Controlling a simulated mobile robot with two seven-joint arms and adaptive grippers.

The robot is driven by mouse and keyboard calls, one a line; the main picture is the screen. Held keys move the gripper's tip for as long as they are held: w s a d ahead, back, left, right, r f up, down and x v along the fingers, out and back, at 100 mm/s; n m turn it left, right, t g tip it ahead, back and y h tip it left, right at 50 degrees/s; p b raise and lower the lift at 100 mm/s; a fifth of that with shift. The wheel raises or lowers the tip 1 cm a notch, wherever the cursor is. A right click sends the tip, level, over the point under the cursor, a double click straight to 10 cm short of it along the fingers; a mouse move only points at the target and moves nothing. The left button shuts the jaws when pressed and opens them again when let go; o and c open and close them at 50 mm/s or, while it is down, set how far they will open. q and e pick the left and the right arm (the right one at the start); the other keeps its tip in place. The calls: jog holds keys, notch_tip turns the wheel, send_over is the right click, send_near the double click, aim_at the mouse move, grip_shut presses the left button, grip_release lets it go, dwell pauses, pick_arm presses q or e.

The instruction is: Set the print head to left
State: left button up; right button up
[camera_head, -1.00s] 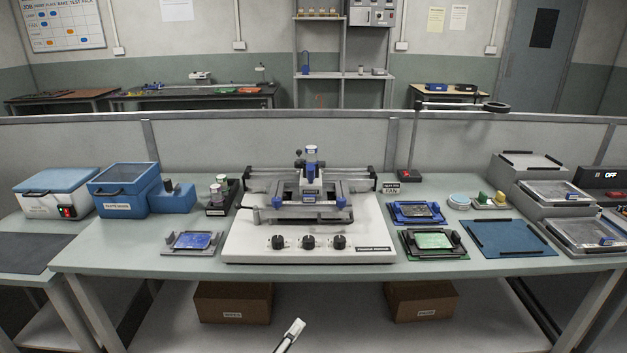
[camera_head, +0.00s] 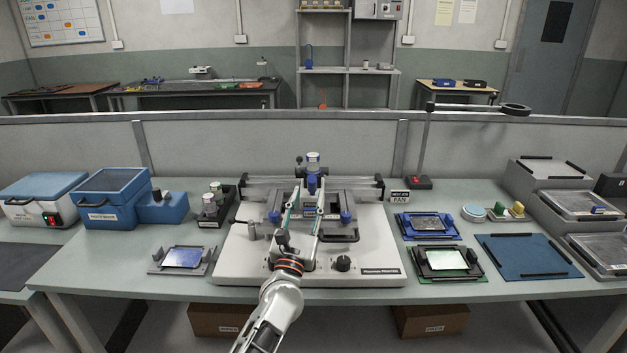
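The printer (camera_head: 375,265) is a white base with dark knobs in the middle of the table, and a rail (camera_head: 352,188) runs across its back. The print head (camera_head: 312,182), blue and white with a round white-topped knob, sits near the middle of the rail. My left gripper (camera_head: 305,205) reaches over the printer from the front. Its two thin fingers are spread apart and empty, with their tips just in front of and below the print head. The gripper and arm hide part of the base and some front knobs. My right gripper is not in view.
A blue box (camera_head: 105,198) and small bottles (camera_head: 212,198) stand left of the printer. A tray with a blue board (camera_head: 183,257) lies at front left. Trays with boards (camera_head: 445,260) and a blue mat (camera_head: 528,257) lie to the right. A lamp (camera_head: 430,150) stands behind.

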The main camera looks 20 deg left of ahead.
aim_at(311, 187)
pick_arm(q)
jog(key=x, duration=0.6)
grip_shut()
